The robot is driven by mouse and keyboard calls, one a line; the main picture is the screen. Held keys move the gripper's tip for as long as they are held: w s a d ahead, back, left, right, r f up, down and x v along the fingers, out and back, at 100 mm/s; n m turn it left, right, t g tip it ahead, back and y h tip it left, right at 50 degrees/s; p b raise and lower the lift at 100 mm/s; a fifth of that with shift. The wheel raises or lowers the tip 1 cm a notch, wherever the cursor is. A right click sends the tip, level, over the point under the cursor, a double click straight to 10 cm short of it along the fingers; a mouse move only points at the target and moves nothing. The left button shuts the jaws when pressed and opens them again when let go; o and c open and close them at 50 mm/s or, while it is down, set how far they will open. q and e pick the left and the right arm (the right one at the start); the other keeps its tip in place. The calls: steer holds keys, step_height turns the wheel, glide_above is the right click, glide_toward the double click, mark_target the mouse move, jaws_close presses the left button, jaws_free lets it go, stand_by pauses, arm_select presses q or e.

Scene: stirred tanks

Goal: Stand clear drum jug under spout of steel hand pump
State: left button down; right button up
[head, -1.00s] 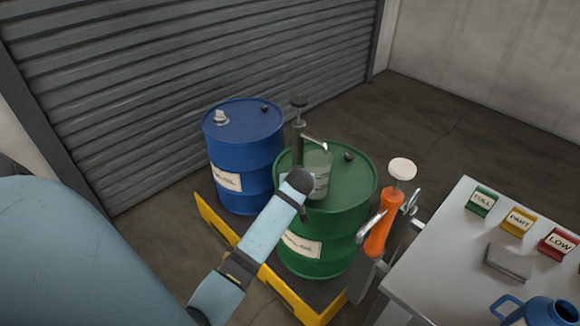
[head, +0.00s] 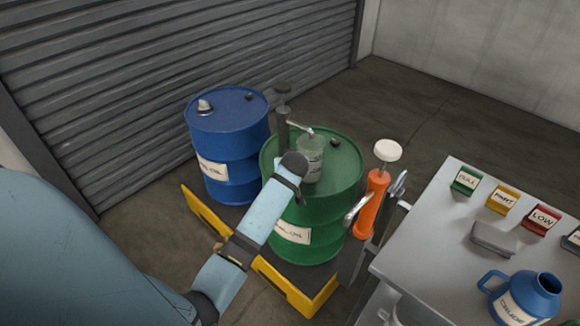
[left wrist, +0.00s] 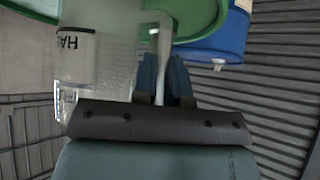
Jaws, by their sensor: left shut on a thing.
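The clear drum jug (head: 312,158) is upright at the top of the green drum (head: 345,168), just below and in front of the outlet of the steel hand pump (head: 283,128). The pump's spout (head: 298,127) points toward the jug's mouth. Whether the jug's base touches the drum lid is hard to tell. My left gripper (left wrist: 165,80) is shut on the jug's handle (left wrist: 158,55); the jug (left wrist: 115,50) with its white label fills the upper left of the wrist view. In the head view my wrist hides the fingers. My right gripper does not show.
An orange cylinder with a white knob (head: 372,205) stands beside the green drum. The grey table (head: 425,245) at right holds coloured labelled blocks, a grey block and a blue jug (head: 525,300).

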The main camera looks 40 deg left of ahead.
arm_select(q)
steer(key=shift+f, duration=0.55)
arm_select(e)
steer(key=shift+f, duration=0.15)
arm_select(q)
steer(key=c, duration=1.1)
jaws_free()
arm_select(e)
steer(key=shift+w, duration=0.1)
